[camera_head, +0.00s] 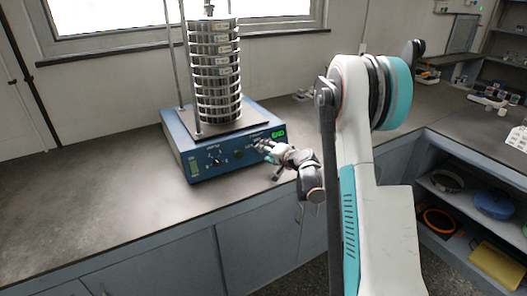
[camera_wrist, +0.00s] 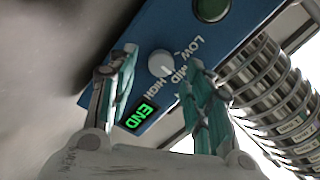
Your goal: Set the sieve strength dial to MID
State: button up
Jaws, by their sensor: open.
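The sieve shaker's blue base (camera_head: 205,170) stands on the counter. In the wrist view, its front panel carries the pale round strength dial (camera_wrist: 161,63), with LOW, MID and HIGH printed beside it. I cannot tell clearly which word the dial points at. My gripper (camera_wrist: 162,57) is open, with one finger on each side of the dial in the picture; contact is not clear. In the head view my gripper (camera_head: 262,146) is at the right part of the front panel and covers the strength dial.
A green display (camera_wrist: 140,116) reading END is beside the dial. A green button (camera_wrist: 212,8) is on its other side. Another dial (camera_head: 215,160) is on the panel's left. The sieve stack (camera_head: 215,70) rises above the base. The counter (camera_head: 80,190) is clear at left.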

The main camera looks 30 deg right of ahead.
jog(key=v, duration=0.8)
jog(key=shift+s, duration=0.35)
jog(key=shift+d+r, duration=0.1)
